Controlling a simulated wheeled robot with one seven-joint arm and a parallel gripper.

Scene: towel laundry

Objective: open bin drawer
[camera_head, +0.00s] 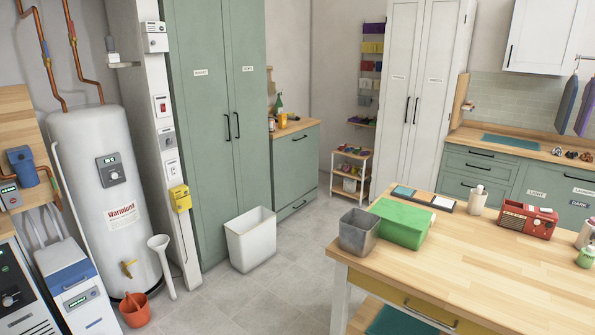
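My gripper is not in view. No front is clearly marked as the bin drawer. A low green cabinet (297,168) with a wooden top stands at the back middle. It has a dark handle near its top and another near the floor, and its fronts look shut. Green fronts under the right counter also look shut. A drawer (482,155) there has a long dark handle, with another drawer (470,186) below it. Beside them is a front labelled LIGHT (536,194). A label reading DARK (579,204) shows further right, partly hidden by bottles.
A wooden table (480,265) fills the lower right, with a grey bin (359,233), a green box (402,222) and a red radio (527,220) on it. A white bin (251,240) and an orange bucket (134,309) stand on the floor. The tiled floor (255,292) between is clear.

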